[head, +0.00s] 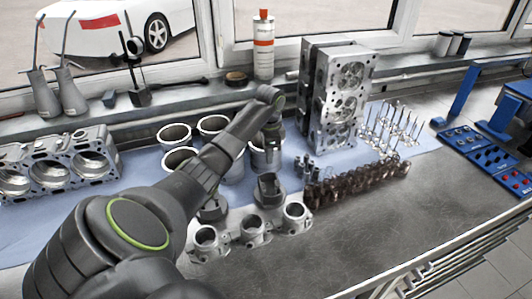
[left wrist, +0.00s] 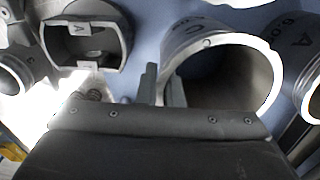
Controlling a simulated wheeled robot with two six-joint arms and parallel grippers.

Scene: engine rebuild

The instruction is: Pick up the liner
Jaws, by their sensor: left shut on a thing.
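Several silver cylinder liners stand on a blue mat (head: 140,183); two of them are a liner at the back left (head: 174,141) and one beside it (head: 180,165). My left gripper (head: 268,142) reaches down at the rightmost liner (head: 265,160). In the left wrist view, my left gripper (left wrist: 163,88) is shut on the wall of the liner marked C (left wrist: 222,46), with one finger on each side of the rim. Its lower part is hidden. The liner appears upright, and I cannot tell whether it is clear of the mat. My right gripper is not in view.
Dark pistons (head: 268,188) and a metal manifold (head: 250,228) are in front. An engine block (head: 60,165) is at left. A cylinder head (head: 340,100), valves (head: 393,128) and a brown shaft (head: 355,186) are at right. The front right bench top is clear.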

